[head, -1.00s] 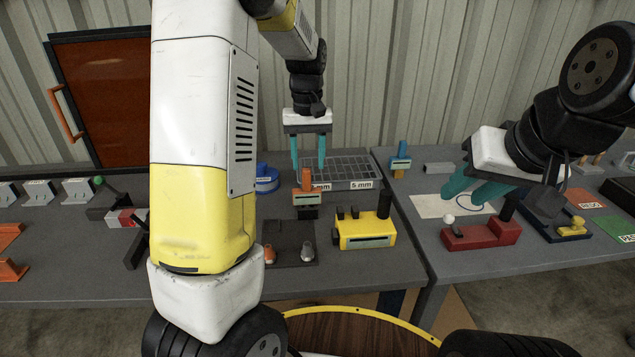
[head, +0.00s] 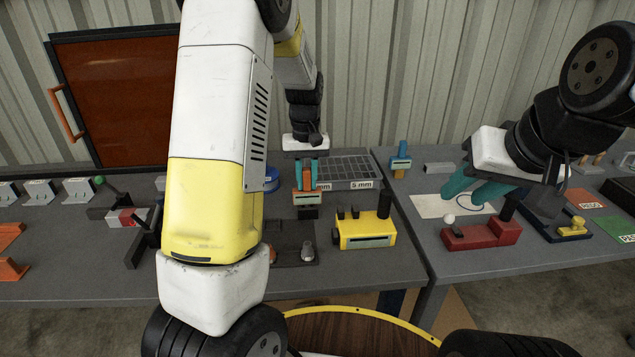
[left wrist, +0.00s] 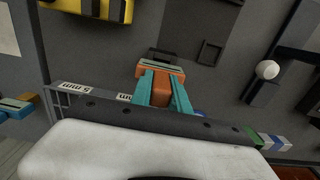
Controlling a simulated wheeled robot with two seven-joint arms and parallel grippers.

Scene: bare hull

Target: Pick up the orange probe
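The orange probe (head: 307,198) stands upright in a dark holder (head: 308,213) on the left table, its orange body with a pale display strip facing me. My left gripper (head: 306,172) points down over it, its teal fingers closed on both sides of the orange handle. In the left wrist view the handle (left wrist: 161,91) sits between the two fingertips, with the probe's wider body (left wrist: 160,69) just beyond them. My right gripper (head: 472,190) is open and empty above the right table, over a white sheet.
A yellow device (head: 366,232) stands right of the probe and a dark tray (head: 296,232) lies in front. A grey compartment bin (head: 350,170) is behind. A similar blue-and-orange tool (head: 400,160) and a red block (head: 480,236) stand on the right table.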

